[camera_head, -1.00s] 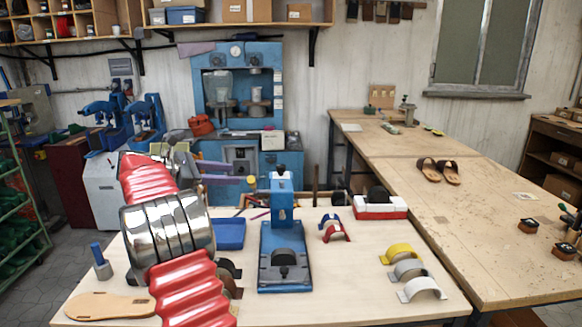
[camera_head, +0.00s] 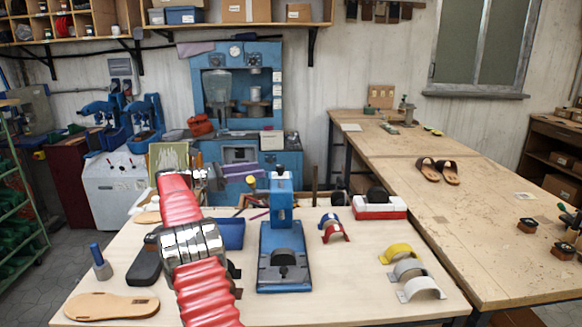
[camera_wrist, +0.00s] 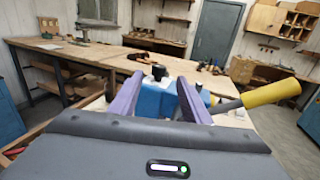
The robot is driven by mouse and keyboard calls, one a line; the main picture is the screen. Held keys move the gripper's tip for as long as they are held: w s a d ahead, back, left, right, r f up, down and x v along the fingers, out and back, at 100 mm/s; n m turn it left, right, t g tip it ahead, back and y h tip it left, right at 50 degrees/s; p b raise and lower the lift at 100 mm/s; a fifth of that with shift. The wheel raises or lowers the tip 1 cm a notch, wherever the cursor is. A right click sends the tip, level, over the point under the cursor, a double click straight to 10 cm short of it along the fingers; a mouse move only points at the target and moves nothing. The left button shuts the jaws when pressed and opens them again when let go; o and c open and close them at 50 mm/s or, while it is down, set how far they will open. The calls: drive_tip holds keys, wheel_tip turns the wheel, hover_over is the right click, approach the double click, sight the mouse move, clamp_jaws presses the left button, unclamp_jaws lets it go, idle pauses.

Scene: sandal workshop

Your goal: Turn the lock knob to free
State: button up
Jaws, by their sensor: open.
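The blue fixture (camera_head: 283,240) stands on the front table, with an upright column and a black knob (camera_head: 281,170) on top. A dark rounded piece sits in its base. In the wrist view, the fixture's blue block (camera_wrist: 152,100) and the black knob (camera_wrist: 158,72) show beyond and between the purple fingers of my gripper (camera_wrist: 161,82). The gripper is open and empty, and a gap to the knob seems to remain. The knob's lock position cannot be read.
A yellow-handled tool (camera_wrist: 268,94) lies close right of the fingers in the wrist view. A blue tray (camera_head: 232,234) is left of the fixture. Coloured arched pieces (camera_head: 398,254) lie to its right, beside a red-and-white block (camera_head: 379,209). A tan sole (camera_head: 111,306) lies front left.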

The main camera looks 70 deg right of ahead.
sight(291, 173)
drive_tip(key=x, duration=1.3)
drive_tip(key=shift+s+d, duration=0.2)
drive_tip(key=shift+s, duration=0.05)
drive_tip(key=c, duration=1)
drive_tip(key=shift+c, duration=0.2)
drive_tip(key=shift+n+t+h, duration=0.4)
drive_tip(key=shift+t, duration=0.1)
drive_tip(key=shift+w+d+n+t+h, duration=0.15)
drive_tip(key=shift+n+t+h, duration=0.15)
drive_tip(key=shift+n+t, duration=0.1)
drive_tip(key=shift+w+d+n+t+h, duration=0.1)
drive_tip(key=shift+w+n+t+h, duration=0.05)
drive_tip(key=shift+n+t+h, duration=0.45)
drive_tip(key=shift+f, duration=0.1)
